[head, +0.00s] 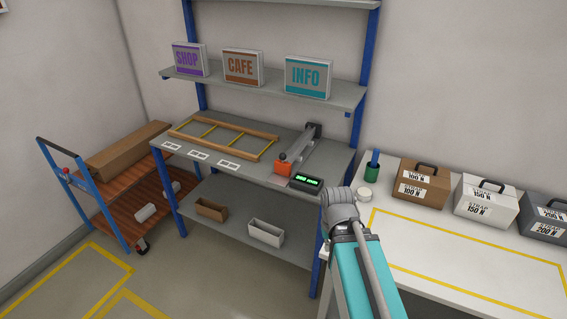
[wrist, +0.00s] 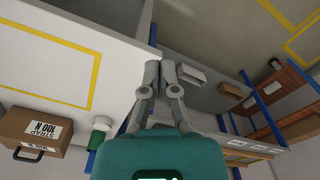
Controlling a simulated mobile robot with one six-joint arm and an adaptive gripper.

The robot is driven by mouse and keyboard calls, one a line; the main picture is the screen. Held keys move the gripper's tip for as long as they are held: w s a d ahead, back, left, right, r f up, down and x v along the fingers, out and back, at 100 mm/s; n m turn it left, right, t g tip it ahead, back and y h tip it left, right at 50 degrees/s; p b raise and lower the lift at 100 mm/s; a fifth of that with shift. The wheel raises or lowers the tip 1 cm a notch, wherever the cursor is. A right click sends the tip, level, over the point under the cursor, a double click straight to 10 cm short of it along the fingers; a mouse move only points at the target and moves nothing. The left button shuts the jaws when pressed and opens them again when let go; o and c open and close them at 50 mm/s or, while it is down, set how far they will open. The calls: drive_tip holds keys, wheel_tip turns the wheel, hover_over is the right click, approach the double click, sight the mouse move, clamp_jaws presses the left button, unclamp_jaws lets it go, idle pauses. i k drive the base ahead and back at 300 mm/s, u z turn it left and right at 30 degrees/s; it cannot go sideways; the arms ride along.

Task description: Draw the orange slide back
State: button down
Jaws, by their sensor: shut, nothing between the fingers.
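The orange slide (head: 283,168) is a small block with a dark knob on top. It sits at the near end of a grey rail fixture (head: 300,148) on the grey workbench, in the head view. A small box with a green lit display (head: 307,181) stands just right of it at the bench's front edge. My gripper (wrist: 161,68) shows in the wrist view with its fingers together and empty. It is apart from the slide, out over the gap by the white table. In the head view my arm hides the fingers. I cannot make out the slide in the wrist view.
A wooden frame with yellow strips (head: 224,138) lies on the bench left of the fixture. Shelf signs (head: 307,77) stand above. The white table (head: 430,240) at right holds cases (head: 425,184) and a green cup (head: 371,173). A trolley (head: 115,200) stands left.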

sight(282, 168)
drive_tip(key=u, duration=0.35)
drive_tip(key=i, duration=0.95)
drive_tip(key=z, duration=0.2)
